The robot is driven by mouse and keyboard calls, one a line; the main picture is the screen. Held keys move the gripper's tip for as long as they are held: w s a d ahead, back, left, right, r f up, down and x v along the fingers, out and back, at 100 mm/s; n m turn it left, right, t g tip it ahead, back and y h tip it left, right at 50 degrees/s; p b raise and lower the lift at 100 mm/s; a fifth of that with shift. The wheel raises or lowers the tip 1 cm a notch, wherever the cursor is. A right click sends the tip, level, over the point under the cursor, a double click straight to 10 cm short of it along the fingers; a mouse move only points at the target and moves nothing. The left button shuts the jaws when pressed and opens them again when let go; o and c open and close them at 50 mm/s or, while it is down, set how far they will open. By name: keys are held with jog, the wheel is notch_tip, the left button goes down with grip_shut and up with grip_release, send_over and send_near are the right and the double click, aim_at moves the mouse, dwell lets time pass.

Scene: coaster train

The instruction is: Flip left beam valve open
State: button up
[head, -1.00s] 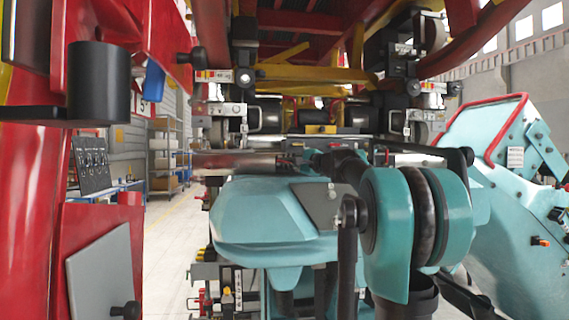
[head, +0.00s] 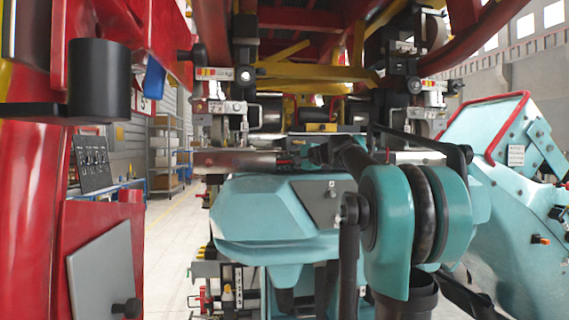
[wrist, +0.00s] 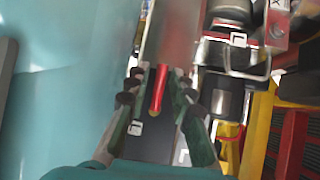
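A red valve handle (wrist: 158,90) shows in the wrist view, lying lengthwise along a metal beam (wrist: 178,35). My gripper (wrist: 157,82) is open, with one dark green finger on each side of the handle. Gaps show between the handle and both fingers, so it appears not to be gripped. In the head view the silver beam (head: 235,159) runs across the middle, with a small red part (head: 284,161) near its right end, by my arm's end. My gripper's fingers are hard to make out there.
A red structure with a black cylinder (head: 99,80) stands close on the left. Teal machinery (head: 515,190) with a red-edged panel stands on the right. Red and yellow framework hangs overhead. Clear floor (head: 170,235) shows at left centre, with shelves (head: 165,150) behind.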

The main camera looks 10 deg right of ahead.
jog(key=shift+o, duration=0.5)
jog(key=v, duration=1.2)
